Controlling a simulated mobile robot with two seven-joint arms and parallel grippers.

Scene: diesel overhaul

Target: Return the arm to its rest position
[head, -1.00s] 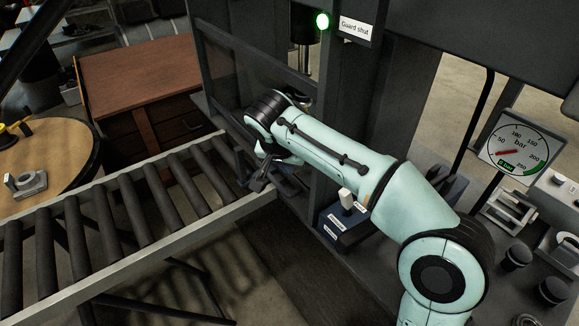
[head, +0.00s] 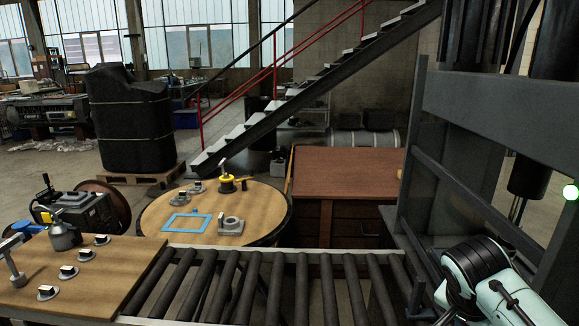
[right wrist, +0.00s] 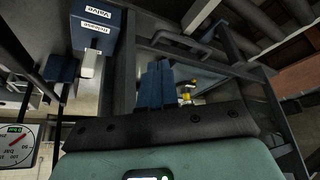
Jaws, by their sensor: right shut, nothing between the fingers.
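My right arm (head: 480,280), pale green with a dark wrist, shows at the lower right of the head view, beside the press frame. Its gripper is mostly cut off by the lower edge there. In the right wrist view the right gripper (right wrist: 157,70) has its two dark blue fingers together, shut and empty. The blue valve box (right wrist: 97,25) with its white lever (right wrist: 90,64) is at the upper left of that view, apart from the fingers. My left gripper is in neither view.
The dark press frame (head: 470,185) stands close to the right arm. A roller conveyor (head: 310,250) runs along the front. A wooden bench (head: 75,280), round table (head: 160,222) and brown cabinet (head: 345,170) stand nearby. The gauge (right wrist: 17,148) is at lower left in the wrist view.

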